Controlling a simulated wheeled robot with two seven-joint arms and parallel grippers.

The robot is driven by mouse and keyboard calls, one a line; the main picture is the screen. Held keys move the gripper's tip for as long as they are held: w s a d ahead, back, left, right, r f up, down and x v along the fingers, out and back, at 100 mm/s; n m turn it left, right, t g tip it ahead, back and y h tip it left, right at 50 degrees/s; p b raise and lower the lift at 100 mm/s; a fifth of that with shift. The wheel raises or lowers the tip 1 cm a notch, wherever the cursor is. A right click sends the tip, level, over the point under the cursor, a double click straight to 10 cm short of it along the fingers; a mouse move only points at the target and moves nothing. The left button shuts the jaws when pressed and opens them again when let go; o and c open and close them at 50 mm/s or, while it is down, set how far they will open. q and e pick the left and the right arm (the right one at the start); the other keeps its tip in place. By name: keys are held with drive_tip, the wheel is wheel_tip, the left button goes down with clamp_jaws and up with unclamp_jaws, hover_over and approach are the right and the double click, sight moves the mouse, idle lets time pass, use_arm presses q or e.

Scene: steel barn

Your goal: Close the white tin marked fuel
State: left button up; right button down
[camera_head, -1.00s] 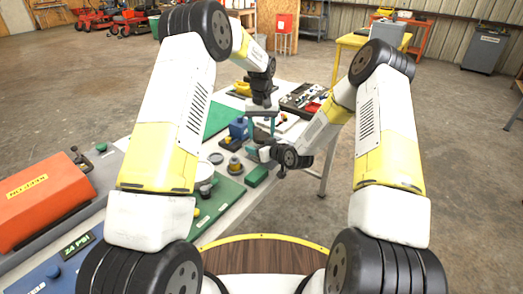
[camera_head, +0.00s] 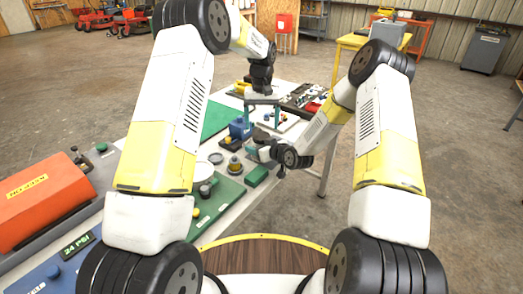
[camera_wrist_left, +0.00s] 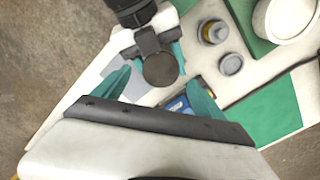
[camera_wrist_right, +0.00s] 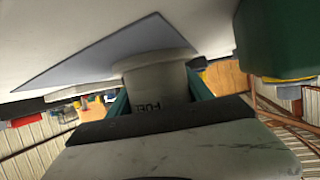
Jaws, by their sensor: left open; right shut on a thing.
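The white tin marked fuel (camera_wrist_right: 155,76) stands on the pale table between the fingers of my right gripper (camera_wrist_right: 160,98), which is shut on it. In the left wrist view the tin's round top (camera_wrist_left: 161,70) is dark grey-brown. I cannot tell whether that is a lid or the open mouth. My left gripper (camera_head: 263,116) is open and empty, fingers down, above the table beyond the right gripper (camera_head: 258,151). A loose grey disc (camera_wrist_left: 231,64) lies near a small yellow-and-grey jar (camera_wrist_left: 213,32); it also shows in the head view (camera_head: 216,158).
A blue block-like item (camera_head: 239,128) stands close to the left gripper. A tray of small parts (camera_head: 302,97) is at the far right. An orange case (camera_head: 40,200) fills the left.

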sight(261, 136)
use_arm(q)
drive_tip(key=shift+r, duration=0.1)
drive_tip(key=shift+c, duration=0.4)
wheel_tip(261, 136, up, 4)
drive_tip(key=shift+f+n, duration=0.25)
drive_tip(key=shift+n, duration=0.65)
drive_tip(key=shift+f, duration=4.05)
drive_tip(key=c, duration=1.4)
drive_tip(key=o, duration=1.5)
